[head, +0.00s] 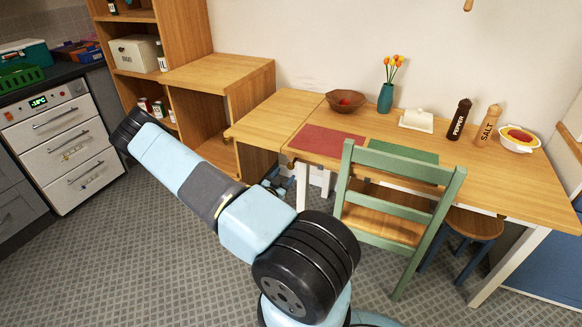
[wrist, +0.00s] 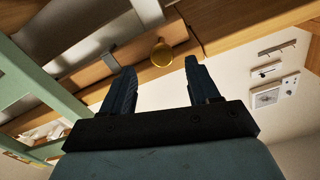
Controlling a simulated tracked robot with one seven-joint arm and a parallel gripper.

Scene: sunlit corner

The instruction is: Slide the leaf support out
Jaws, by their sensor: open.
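The wooden table (head: 500,180) has a leaf (head: 272,116) at its left end, which looks level with the top. In the wrist view, a round brass knob (wrist: 162,54) sits on a wooden bar (wrist: 140,72) under the table, which appears to be the leaf support. My gripper (wrist: 160,68) is open, with its two dark fingers on either side of the knob in the picture. The fingers look empty, and I cannot tell how far they are from the knob. In the head view my gripper is low beside the leaf, mostly hidden by my arm.
A green chair (head: 400,168) stands at the table's front; its green frame (wrist: 45,85) crosses the left of the wrist view. A blue-legged stool (head: 470,224) is under the table. A wooden shelf unit (head: 220,73) stands behind the leaf. White drawers (head: 62,145) are at left. Floor in front is clear.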

